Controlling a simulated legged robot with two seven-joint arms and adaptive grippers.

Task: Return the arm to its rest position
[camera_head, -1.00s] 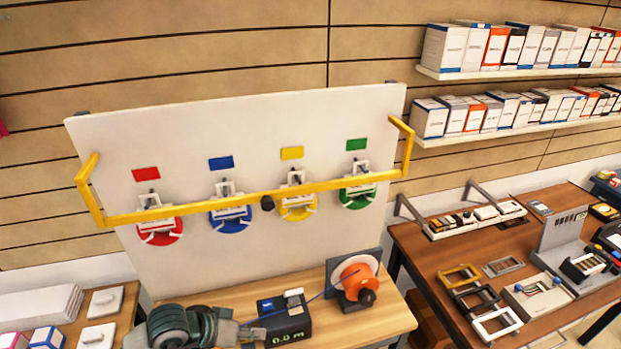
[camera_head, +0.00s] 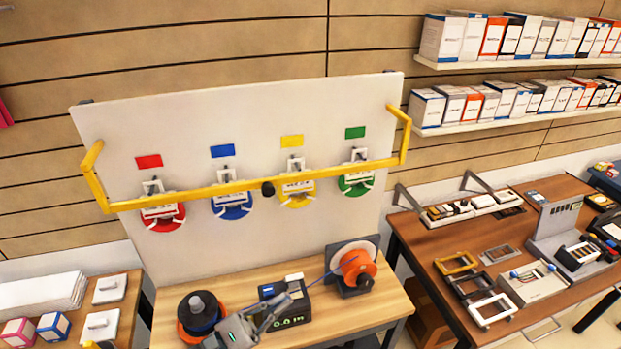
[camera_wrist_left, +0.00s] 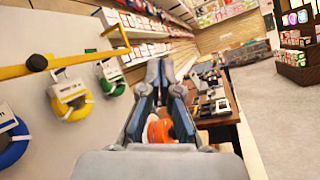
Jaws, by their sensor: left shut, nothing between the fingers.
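My left gripper (camera_head: 280,308) is at the bottom of the head view, low at the front of the wooden bench (camera_head: 395,318). It is shut and empty, its fingers pointing up and right, overlapping the front of the black meter (camera_head: 290,310) in the picture. In the left wrist view its fingers (camera_wrist_left: 160,72) run forward close together, with an orange spool (camera_wrist_left: 160,128) partly hidden behind them. My right gripper is in neither view.
A white board (camera_head: 250,120) with a yellow rail (camera_head: 235,187) and several coloured wire coils stands behind. An orange spool (camera_head: 357,270) feeds blue wire to the meter. A black-topped spool (camera_head: 200,312) sits left. A side table (camera_head: 440,240) stands right.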

